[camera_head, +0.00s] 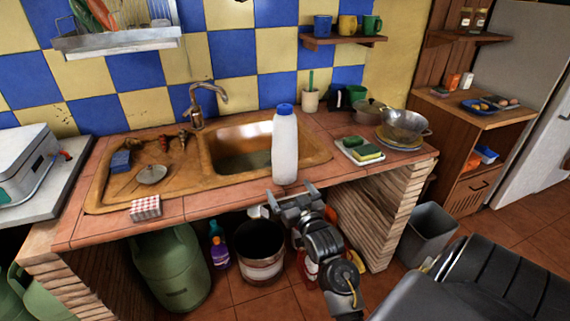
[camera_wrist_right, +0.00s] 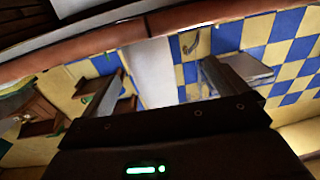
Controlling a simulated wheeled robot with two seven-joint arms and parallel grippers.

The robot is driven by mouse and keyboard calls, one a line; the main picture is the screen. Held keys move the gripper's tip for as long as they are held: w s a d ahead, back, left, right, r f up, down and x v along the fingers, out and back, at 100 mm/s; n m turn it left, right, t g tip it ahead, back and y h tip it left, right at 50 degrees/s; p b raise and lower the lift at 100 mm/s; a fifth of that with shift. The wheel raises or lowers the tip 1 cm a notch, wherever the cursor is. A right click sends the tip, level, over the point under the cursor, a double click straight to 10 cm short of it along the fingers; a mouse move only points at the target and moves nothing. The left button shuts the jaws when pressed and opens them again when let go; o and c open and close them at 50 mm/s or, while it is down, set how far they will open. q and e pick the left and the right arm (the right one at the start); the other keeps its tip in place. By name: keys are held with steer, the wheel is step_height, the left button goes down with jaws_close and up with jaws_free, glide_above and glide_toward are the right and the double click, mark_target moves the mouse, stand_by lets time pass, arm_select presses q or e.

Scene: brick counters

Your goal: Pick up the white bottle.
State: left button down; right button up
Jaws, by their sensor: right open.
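The white bottle (camera_head: 285,148) with a blue cap stands upright on the tiled counter, at the front edge of the sink. My right gripper (camera_head: 291,193) is open and empty, just in front of and slightly below the bottle's base, near the counter's front edge. In the right wrist view, the white bottle (camera_wrist_right: 152,72) shows between the two spread fingers of my right gripper (camera_wrist_right: 165,82), beyond their tips; its cap cannot be made out there. I cannot tell the exact gap between fingers and bottle. My left gripper is not in view.
The sink (camera_head: 250,160) lies behind the bottle. A tray with sponges (camera_head: 360,150) and a metal colander (camera_head: 404,124) stand to its right. A checkered box (camera_head: 146,208) sits at the front left. A bucket (camera_head: 261,248) stands below the counter.

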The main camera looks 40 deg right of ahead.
steer(key=t+h, duration=0.1)
glide_toward(288, 159)
steer(key=w, duration=0.2)
steer(key=x, duration=0.5)
steer(key=shift+s+d, duration=0.1)
steer(key=shift+d, duration=0.25)
steer(key=shift+w+d+p, duration=0.1)
steer(key=shift+w+p, duration=0.2)
steer(key=shift+w, duration=0.1)
steer(key=p+x, duration=0.1)
steer(key=x, duration=0.3)
steer(key=shift+w+d+r, duration=0.15)
steer(key=shift+r, duration=0.05)
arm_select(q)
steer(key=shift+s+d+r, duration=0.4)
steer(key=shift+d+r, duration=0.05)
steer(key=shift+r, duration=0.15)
arm_select(e)
steer(key=shift+w+d, duration=0.1)
steer(key=shift+w, duration=0.2)
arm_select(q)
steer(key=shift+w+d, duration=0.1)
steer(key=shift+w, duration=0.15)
arm_select(e)
steer(key=c, duration=1)
